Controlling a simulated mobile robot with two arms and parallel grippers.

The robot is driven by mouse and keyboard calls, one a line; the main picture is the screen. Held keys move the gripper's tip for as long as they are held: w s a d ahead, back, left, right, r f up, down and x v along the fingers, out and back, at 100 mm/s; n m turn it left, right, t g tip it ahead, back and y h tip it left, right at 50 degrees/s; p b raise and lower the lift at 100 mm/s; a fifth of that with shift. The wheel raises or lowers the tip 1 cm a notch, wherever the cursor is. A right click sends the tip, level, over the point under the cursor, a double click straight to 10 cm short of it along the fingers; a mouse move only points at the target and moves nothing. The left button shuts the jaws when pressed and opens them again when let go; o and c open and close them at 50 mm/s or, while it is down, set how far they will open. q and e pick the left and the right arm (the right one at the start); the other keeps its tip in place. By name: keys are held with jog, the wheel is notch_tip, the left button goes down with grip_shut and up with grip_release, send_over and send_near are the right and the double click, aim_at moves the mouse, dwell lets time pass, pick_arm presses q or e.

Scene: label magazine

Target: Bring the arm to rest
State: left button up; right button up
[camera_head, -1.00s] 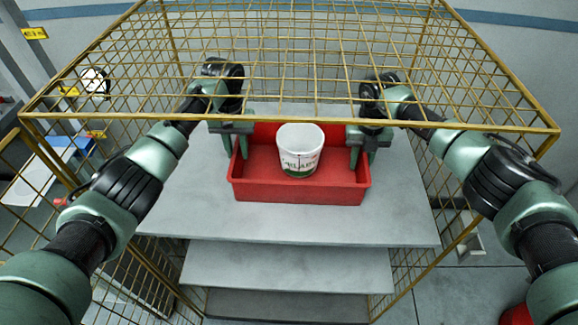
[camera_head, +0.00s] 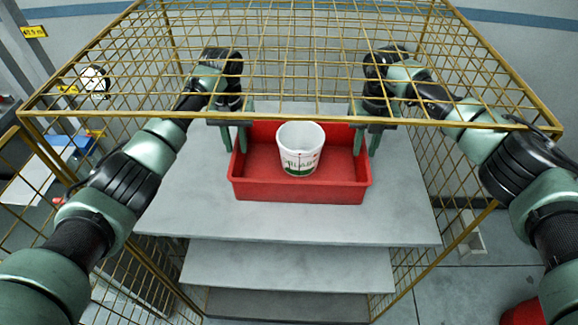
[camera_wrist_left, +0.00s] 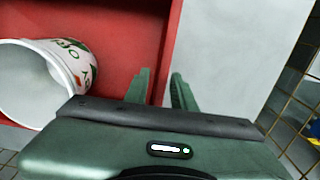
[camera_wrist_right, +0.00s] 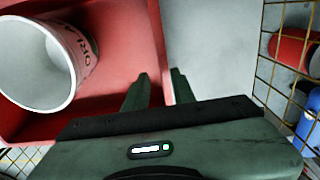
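A red tray (camera_head: 298,190) sits on the top shelf, with a white bucket (camera_head: 299,160) with printed lettering upright inside it. My left gripper (camera_head: 234,140) is above the tray's left end. My right gripper (camera_head: 366,142) is above the tray's right end.
A yellow wire cage (camera_head: 300,122) encloses the shelves on top and at the sides, close to both arms. The grey top shelf (camera_head: 290,225) is bare around the tray. A lower shelf (camera_head: 285,265) juts out below.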

aim_at(242, 171)
pick_arm(q)
jog(key=shift+r, duration=0.4)
pick_arm(e)
jog(key=r, duration=0.1)
jog(key=w+r, duration=0.1)
jog(key=shift+w+d+r, duration=0.1)
jog(key=shift+d+r, duration=0.15)
jog(key=shift+r, duration=0.1)
jog(key=shift+f, duration=0.1)
pick_arm(q)
jog(key=shift+d+f, duration=0.15)
jog(key=shift+f, duration=0.25)
pick_arm(e)
notch_tip(242, 171, down, 8)
jog(key=shift+f, duration=0.2)
pick_arm(q)
notch_tip(242, 171, down, 7)
jog(key=shift+r, duration=0.15)
pick_arm(e)
jog(key=shift+a, duration=0.1)
pick_arm(q)
jog(key=shift+r, duration=0.15)
pick_arm(e)
jog(key=shift+s, duration=0.2)
